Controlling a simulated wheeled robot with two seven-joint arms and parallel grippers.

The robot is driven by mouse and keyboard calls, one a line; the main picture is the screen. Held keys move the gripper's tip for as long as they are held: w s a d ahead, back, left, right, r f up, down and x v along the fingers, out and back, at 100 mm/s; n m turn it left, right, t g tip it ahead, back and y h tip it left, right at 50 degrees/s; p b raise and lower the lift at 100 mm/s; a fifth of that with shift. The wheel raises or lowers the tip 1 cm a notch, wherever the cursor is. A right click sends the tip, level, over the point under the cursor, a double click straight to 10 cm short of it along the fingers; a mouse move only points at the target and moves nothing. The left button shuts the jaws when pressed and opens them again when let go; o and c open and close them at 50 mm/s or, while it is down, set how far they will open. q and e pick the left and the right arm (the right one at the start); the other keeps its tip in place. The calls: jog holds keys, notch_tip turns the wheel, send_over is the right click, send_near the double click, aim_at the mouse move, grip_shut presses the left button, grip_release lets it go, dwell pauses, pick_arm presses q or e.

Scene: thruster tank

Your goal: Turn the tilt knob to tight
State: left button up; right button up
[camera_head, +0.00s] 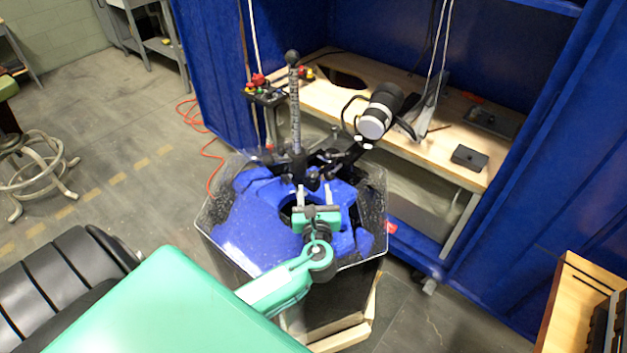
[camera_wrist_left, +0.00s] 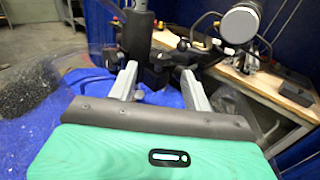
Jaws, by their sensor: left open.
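A black clamp bracket (camera_head: 298,163) with several small dark knobs stands over the tank, at the foot of an upright grey marked post (camera_head: 295,105). Which knob is the tilt knob, and how it is set, I cannot tell. My left gripper (camera_head: 317,187) is open over the tank, its two fingers pointing at the bracket from the near side. In the left wrist view the gripper's fingers (camera_wrist_left: 158,70) stand apart, with the black bracket (camera_wrist_left: 148,62) just beyond them. I see nothing held between them. My right gripper is not in view.
The clear-walled tank (camera_head: 212,212) has blue material (camera_head: 250,220) around its opening. A black and white cylindrical device (camera_head: 381,108) sits on an arm right of the post. Behind are a wooden bench (camera_head: 430,120) and blue curtains (camera_head: 545,150). An orange cable (camera_head: 208,145) lies left.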

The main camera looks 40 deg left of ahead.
aim_at(313, 180)
pick_arm(q)
jog(key=x, duration=0.4)
jog(key=shift+a, duration=0.1)
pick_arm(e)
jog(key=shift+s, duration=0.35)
pick_arm(q)
jog(key=shift+c, duration=0.4)
jog(key=c, duration=0.9)
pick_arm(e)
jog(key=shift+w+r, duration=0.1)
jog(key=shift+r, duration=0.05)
